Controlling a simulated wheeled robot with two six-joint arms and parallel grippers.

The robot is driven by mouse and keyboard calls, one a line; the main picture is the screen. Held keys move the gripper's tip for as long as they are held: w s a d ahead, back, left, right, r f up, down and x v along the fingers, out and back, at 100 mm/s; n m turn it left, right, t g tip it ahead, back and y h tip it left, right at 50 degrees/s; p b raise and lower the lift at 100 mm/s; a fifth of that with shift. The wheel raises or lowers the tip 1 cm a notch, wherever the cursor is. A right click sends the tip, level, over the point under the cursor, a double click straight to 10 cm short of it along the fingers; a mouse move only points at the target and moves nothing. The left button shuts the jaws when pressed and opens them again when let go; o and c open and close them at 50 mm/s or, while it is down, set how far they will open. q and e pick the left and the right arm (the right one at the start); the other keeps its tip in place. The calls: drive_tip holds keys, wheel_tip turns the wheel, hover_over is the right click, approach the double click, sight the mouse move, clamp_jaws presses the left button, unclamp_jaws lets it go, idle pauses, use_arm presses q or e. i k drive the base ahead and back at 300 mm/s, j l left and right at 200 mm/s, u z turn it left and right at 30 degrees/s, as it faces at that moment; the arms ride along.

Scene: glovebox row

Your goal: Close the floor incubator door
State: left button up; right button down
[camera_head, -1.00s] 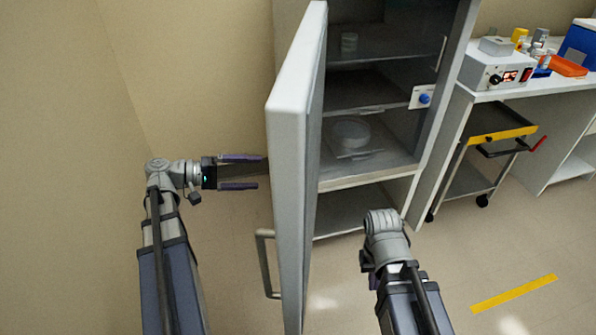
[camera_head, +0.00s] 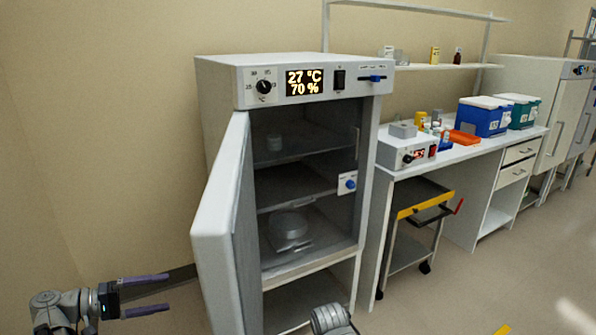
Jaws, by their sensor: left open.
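The floor incubator (camera_head: 222,80) stands against the wall, with a lit display reading 27 °C and 70 %. Its door (camera_head: 212,238) is hinged on the left and stands wide open, swung toward me. The door handle does not show in this view. Part of my right arm shows at the bottom, but its gripper jaws cannot be seen.
A white bench (camera_head: 465,152) to the right holds a grey device (camera_head: 407,147), an orange tray (camera_head: 462,137) and blue and green boxes. A cart with a yellow edge (camera_head: 425,204) stands under it. Open floor lies at the front right.

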sight(224, 233)
drive_tip(key=k+l, duration=0.1)
drive_tip(key=k, duration=0.35)
drive_tip(key=k+l, duration=0.1)
drive_tip(key=k, duration=0.4)
